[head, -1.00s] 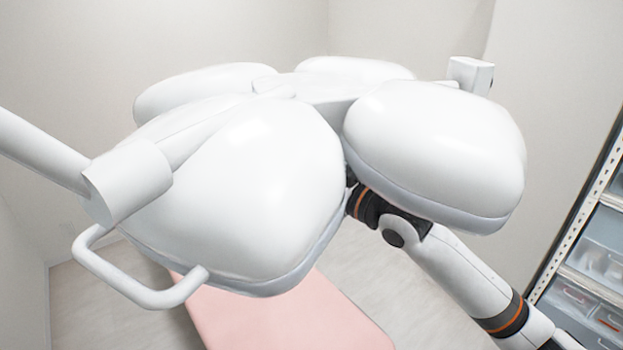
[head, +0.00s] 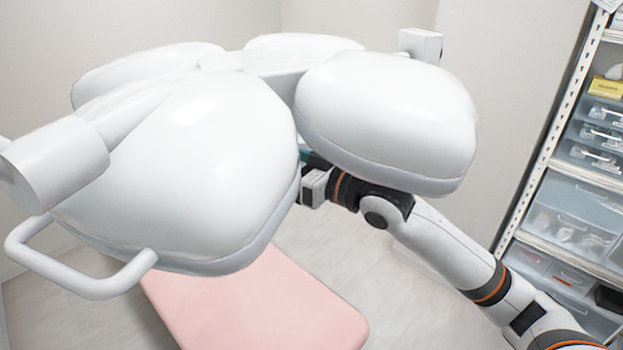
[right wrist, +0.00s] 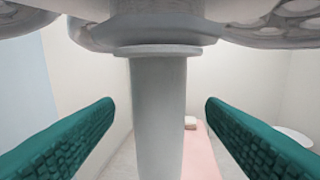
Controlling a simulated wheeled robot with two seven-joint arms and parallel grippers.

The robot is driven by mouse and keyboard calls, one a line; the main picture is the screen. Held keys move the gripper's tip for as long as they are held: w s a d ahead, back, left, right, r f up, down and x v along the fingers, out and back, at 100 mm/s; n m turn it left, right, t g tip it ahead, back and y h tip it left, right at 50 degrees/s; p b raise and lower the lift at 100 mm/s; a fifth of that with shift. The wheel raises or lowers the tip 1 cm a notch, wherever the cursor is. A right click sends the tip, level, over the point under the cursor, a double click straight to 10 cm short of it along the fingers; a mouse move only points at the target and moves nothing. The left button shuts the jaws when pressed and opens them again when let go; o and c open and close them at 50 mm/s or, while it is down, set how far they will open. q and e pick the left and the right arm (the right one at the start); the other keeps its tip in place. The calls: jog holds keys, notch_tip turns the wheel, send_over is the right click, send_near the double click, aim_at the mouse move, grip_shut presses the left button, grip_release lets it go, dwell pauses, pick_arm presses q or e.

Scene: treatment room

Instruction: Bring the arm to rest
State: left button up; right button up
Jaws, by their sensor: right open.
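My right arm (head: 440,240) comes in from the lower right in the head view and reaches under the white surgical lamp (head: 385,120). Its gripper is mostly hidden behind the lamp heads there. In the right wrist view my right gripper (right wrist: 158,112) is open, with its two green ridged fingers wide apart. A pale grey upright cylinder, the lamp's handle (right wrist: 158,115), stands between the fingers in the picture, with no visible contact. My left gripper is in neither view.
The lamp's heads fill the middle of the head view, with a looped rail (head: 85,285) at the left. A pink bed (head: 255,300) lies below. A shelf rack (head: 545,170) with clear drawers stands at the right. Bare floor shows beside the bed.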

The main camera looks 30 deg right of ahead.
jog(key=b+v, duration=0.3)
jog(key=v, duration=0.5)
jog(key=shift+s+d, duration=0.15)
jog(key=shift+s, duration=0.05)
